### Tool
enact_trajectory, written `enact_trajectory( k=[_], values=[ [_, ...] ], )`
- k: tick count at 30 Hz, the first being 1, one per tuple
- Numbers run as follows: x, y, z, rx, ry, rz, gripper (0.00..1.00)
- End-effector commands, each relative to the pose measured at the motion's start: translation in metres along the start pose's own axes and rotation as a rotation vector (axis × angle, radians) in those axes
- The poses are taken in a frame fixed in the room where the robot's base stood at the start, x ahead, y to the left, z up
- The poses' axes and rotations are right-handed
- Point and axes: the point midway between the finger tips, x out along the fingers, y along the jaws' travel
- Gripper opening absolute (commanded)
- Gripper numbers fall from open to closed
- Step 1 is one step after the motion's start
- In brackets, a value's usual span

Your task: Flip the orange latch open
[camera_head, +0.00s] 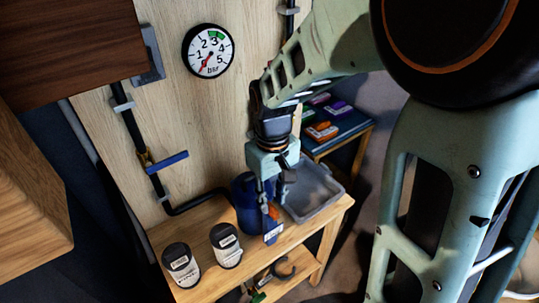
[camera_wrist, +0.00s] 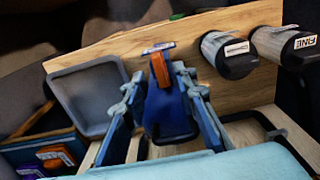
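The orange latch (camera_head: 273,212) is small and sits on the near side of a blue container (camera_head: 245,200) on the wooden bench. In the wrist view the orange latch (camera_wrist: 160,68) stands upright at the top of the blue body (camera_wrist: 167,112), between my two fingers. My gripper (camera_head: 272,198) points down over the latch, and its fingers are apart. In the wrist view my gripper (camera_wrist: 158,82) has one finger on each side of the latch, with gaps visible. The gripper partly hides the container in the head view. I cannot tell whether a fingertip touches it.
A grey tray (camera_head: 312,192) is right of the container. Two dark-lidded jars (camera_head: 181,265) (camera_head: 226,246) stand left on the bench (camera_head: 205,285). A pressure gauge (camera_head: 208,51) and a pipe with a blue-handled valve (camera_head: 167,161) are on the wall. Colored boxes lie on a dark shelf (camera_head: 345,130).

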Motion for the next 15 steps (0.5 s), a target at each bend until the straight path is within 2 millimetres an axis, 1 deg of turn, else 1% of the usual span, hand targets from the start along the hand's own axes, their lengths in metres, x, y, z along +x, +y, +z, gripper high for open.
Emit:
enact_trajectory(
  k=[1,3,6,15],
  values=[
    [0.007,0.0,0.0,0.0,-0.002,-0.001,0.26],
    [0.014,0.0,0.001,0.0,-0.002,-0.001,0.26],
    [0.019,0.0,0.0,0.0,-0.001,0.0,0.26],
    [0.021,0.0,0.0,0.001,0.001,0.0,0.26]
  ],
)
